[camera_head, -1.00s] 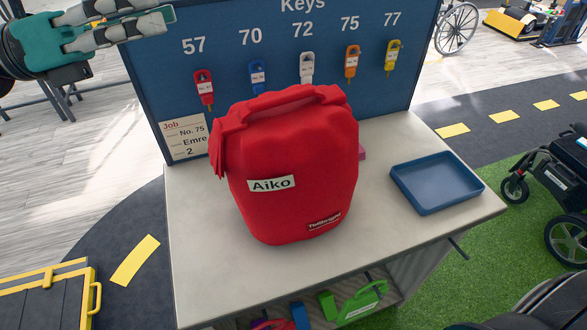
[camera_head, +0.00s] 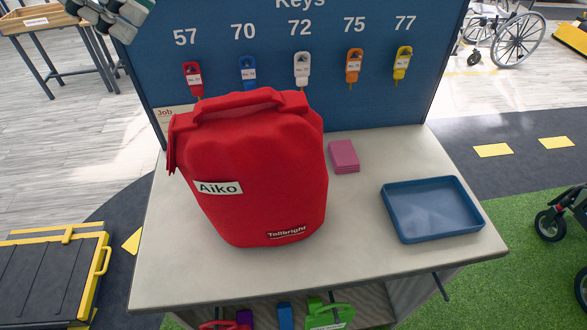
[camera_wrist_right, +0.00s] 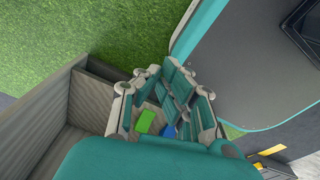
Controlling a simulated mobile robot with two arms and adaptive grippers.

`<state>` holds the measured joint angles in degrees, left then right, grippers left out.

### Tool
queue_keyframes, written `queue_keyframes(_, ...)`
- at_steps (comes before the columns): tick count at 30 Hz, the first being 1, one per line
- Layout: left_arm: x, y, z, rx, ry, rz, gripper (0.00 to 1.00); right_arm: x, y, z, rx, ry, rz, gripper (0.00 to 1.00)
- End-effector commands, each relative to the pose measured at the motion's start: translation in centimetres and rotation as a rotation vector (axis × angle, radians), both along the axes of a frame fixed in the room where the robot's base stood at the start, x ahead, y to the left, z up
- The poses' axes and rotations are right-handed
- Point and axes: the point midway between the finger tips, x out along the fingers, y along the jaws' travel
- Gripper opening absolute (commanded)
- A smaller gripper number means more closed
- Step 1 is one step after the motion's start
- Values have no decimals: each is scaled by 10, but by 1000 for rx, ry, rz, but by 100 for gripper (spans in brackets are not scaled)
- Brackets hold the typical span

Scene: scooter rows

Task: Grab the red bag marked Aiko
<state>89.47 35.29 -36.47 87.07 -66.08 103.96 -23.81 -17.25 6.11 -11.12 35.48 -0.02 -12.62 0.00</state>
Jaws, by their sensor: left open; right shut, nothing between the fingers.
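The red bag (camera_head: 262,165) marked Aiko stands upright on the light grey counter (camera_head: 375,266). Its top handle (camera_head: 250,101) faces up, and its white Aiko label is on the front left. My left gripper (camera_head: 112,12) is partly in view at the top left edge of the head view, open, above and left of the bag and apart from it. My right gripper (camera_wrist_right: 172,112) shows in the right wrist view, shut and empty, beside a grey shelf unit. The bag does not show in that view.
A blue key board (camera_head: 345,100) with several numbered keys stands behind the bag. A blue tray (camera_head: 433,209) and pink pads (camera_head: 344,157) lie to its right. Below the counter is a shelf with a green item (camera_head: 328,315). A black and yellow case (camera_head: 50,275) is at lower left.

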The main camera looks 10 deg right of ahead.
Motion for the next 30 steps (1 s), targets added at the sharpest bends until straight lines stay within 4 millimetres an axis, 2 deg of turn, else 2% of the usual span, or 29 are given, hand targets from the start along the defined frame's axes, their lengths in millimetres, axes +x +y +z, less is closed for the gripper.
queue_keyframes(5,0,-13,-15,7,2,-1,48,0,11,4,13,0,-4,0)
queue_keyframes(9,-1,-35,-36,5,3,-3,48,0,29,11,35,-1,-3,0)
queue_keyframes(13,-1,-55,-55,5,2,-4,48,0,38,19,46,-1,0,0)
queue_keyframes(18,-1,-76,-77,5,2,-1,48,1,30,26,36,-2,1,0)
queue_keyframes(25,-1,-86,-89,4,1,0,48,1,15,31,18,-2,-3,0)
queue_keyframes(30,-2,-100,-106,4,4,-1,48,2,14,48,17,-2,-3,0)
